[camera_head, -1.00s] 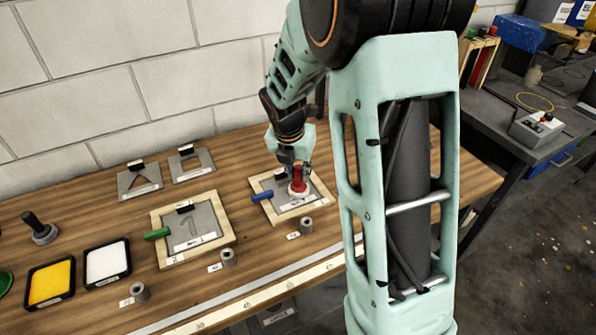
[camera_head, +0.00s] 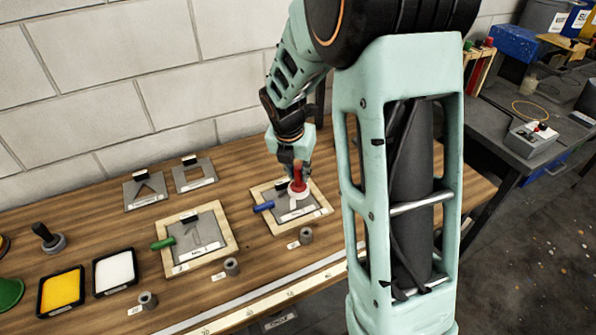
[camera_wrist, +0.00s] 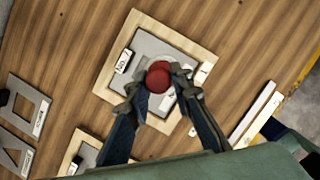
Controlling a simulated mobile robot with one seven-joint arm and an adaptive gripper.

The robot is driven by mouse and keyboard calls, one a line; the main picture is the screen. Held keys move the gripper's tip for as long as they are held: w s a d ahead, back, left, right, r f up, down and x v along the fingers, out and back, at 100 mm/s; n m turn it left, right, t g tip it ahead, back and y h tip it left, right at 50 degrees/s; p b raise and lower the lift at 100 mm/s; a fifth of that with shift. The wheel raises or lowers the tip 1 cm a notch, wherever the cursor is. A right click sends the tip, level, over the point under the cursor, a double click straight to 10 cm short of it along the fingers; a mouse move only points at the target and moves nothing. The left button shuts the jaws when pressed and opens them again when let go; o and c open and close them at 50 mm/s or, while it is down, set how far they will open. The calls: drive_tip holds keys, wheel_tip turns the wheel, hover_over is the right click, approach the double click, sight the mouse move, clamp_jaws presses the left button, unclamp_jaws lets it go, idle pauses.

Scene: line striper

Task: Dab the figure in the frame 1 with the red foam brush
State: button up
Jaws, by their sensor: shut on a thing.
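The red foam brush (camera_head: 298,178) has a red handle and a round white foot. My gripper (camera_head: 297,168) is shut on its handle and holds it upright over the right-hand wooden frame (camera_head: 322,211). In the wrist view my gripper (camera_wrist: 158,86) closes on the brush's round red top (camera_wrist: 158,76) from both sides. This frame (camera_wrist: 115,46) holds a grey stencil plate (camera_wrist: 150,45) and has a blue handle (camera_head: 264,206) at its left. The brush hides much of the plate's figure.
A second frame (camera_head: 231,243) with a green handle (camera_head: 162,243) lies to the left. Yellow (camera_head: 61,290) and white (camera_head: 115,270) trays lie farther left. Two loose stencil plates (camera_head: 146,191) lie behind. Small grey cylinders (camera_head: 306,236) stand along the front.

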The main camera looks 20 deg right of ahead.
drive_tip(key=w, duration=0.1)
drive_tip(key=w+p, duration=0.1)
drive_tip(key=shift+w+a+r, duration=0.25)
drive_tip(key=shift+w, duration=0.1)
drive_tip(key=shift+w+a+f, duration=0.1)
drive_tip(key=shift+w, duration=0.15)
drive_tip(key=shift+f+b, duration=1.7)
drive_tip(key=shift+f, duration=0.2)
drive_tip(key=shift+f, duration=0.55)
drive_tip(key=shift+r, duration=0.1)
wheel_tip(320, 180, up, 4)
drive_tip(key=p, duration=0.3)
drive_tip(key=shift+r+p, duration=0.25)
drive_tip(key=shift+p, duration=0.15)
drive_tip(key=shift+f, duration=0.1)
